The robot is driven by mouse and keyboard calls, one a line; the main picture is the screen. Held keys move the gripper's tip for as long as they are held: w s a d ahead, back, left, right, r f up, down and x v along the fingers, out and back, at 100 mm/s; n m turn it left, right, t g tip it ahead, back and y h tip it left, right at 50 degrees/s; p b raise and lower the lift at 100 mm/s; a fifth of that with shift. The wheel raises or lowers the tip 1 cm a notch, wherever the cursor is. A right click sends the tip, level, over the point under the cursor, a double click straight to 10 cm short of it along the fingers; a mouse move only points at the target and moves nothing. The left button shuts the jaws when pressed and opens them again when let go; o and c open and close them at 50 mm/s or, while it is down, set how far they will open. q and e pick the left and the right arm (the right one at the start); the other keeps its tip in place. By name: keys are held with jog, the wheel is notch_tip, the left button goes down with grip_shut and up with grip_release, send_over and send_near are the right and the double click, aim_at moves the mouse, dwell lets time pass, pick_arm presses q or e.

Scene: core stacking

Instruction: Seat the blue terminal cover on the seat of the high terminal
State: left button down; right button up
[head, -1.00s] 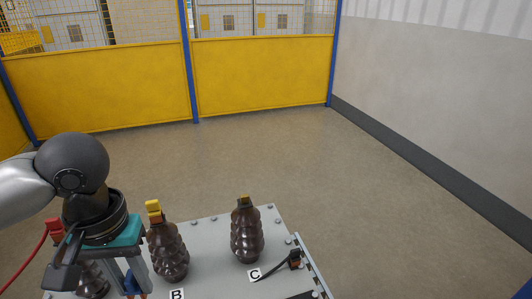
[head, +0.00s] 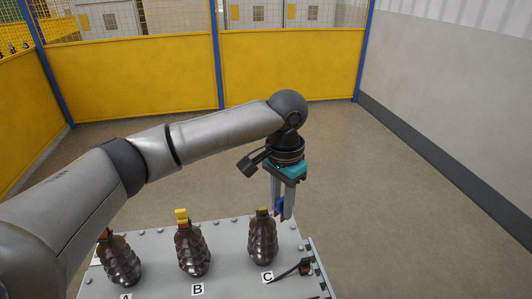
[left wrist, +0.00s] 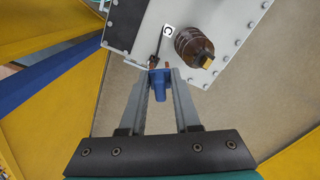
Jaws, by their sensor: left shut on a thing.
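My left gripper (head: 283,215) is shut on the blue terminal cover (head: 280,206), which is partly hidden by the fingers. In the left wrist view the cover (left wrist: 159,83) sits between the fingertips. The gripper points down beside bushing C, to its right and close to the back right edge of the grey box (head: 145,243). Three dark ribbed bushings stand on the box: A (head: 122,263), B (head: 193,252) and C (head: 262,240). B carries a yellow top piece (head: 181,215); C has a small yellowish top (head: 262,212). I cannot tell which part is the high terminal. My right gripper is out of view.
A black lead with an orange-brown end (head: 305,266) lies near the box's right edge. Bolts line the rim. Yellow fence panels (head: 290,68) stand behind, a grey wall (head: 450,90) at right. The floor between is clear.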

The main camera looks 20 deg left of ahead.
pick_arm(q)
jog(key=w+a+r+m+p, duration=0.1)
jog(key=w+a+m+p, duration=0.4)
jog(key=p, duration=0.5)
jog(key=shift+w+a+r+m+p, duration=0.25)
jog(key=shift+a+m, duration=0.25)
jog(key=shift+a, duration=0.6)
jog(key=shift+s, duration=0.1)
jog(key=shift+f+b, duration=1.25)
jog(key=shift+f, duration=1.65)
